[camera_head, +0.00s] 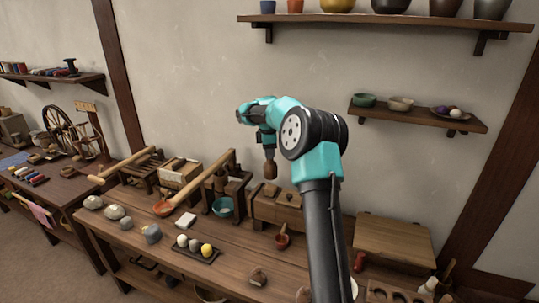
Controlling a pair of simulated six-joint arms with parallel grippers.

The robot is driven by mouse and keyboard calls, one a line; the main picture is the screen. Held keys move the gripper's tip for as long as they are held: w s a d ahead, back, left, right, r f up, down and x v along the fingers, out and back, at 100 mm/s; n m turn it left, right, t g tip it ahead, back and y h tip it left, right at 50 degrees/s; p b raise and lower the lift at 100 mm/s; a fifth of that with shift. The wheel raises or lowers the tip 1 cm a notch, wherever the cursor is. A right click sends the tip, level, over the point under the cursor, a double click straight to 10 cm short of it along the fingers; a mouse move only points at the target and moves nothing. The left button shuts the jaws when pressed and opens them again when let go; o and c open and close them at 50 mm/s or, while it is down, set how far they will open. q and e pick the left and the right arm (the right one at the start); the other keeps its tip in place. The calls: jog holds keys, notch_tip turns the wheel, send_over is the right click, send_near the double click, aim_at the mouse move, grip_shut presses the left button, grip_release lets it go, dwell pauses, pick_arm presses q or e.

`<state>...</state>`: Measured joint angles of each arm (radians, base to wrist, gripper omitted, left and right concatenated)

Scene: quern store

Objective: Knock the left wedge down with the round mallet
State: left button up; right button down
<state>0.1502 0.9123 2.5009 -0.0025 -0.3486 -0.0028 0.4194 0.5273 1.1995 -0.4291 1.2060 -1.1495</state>
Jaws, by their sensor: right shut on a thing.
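My right gripper (266,137) is shut on a dark brown mallet (270,170), which hangs down with its rounded end lowest. The mallet's end is just above, or in front of, the left part of a wooden block press (264,208). A small wedge-like piece (293,197) sits on top of the press, right of the mallet. The left wedge is hard to make out near the mallet's end; I cannot tell whether the two touch. My left gripper is not in view.
A tray with several eggs or balls (206,249) lies in front. A wooden box (395,240) is at the right.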

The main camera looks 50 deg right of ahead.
jog(key=shift+r, duration=2.05)
